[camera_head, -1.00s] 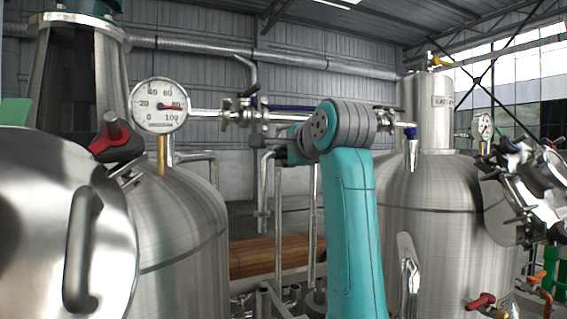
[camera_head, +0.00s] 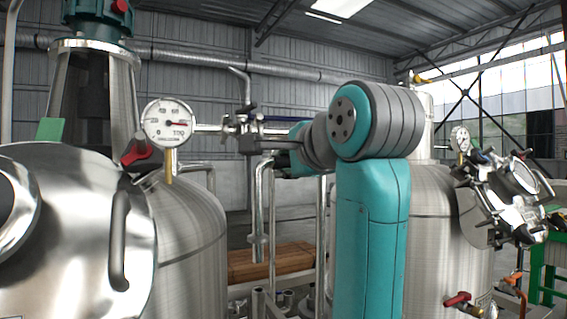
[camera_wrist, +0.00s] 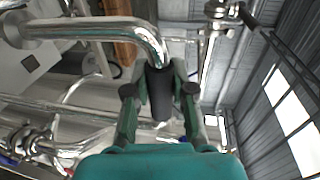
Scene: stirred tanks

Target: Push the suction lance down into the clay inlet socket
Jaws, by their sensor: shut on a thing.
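The suction lance (camera_head: 259,215) is a shiny metal tube that bends down from a black grip and hangs upright in the head view. Its lower end is in the air, above several short open upright pipes (camera_head: 258,301). I cannot tell which pipe, if any, is the clay inlet socket. In the wrist view my gripper (camera_wrist: 162,92) is shut on the lance's black grip (camera_wrist: 160,79); the lance's bent tube (camera_wrist: 95,28) runs off to the left. In the head view the jaws are small and hard to make out beside my arm.
A large steel tank with a pressure gauge (camera_head: 168,122) stands at the left. Another steel tank (camera_head: 440,225) stands at the right behind my arm. A horizontal pipe with valves (camera_head: 240,128) crosses behind the gripper. Wooden beams (camera_head: 268,262) lie low in the background.

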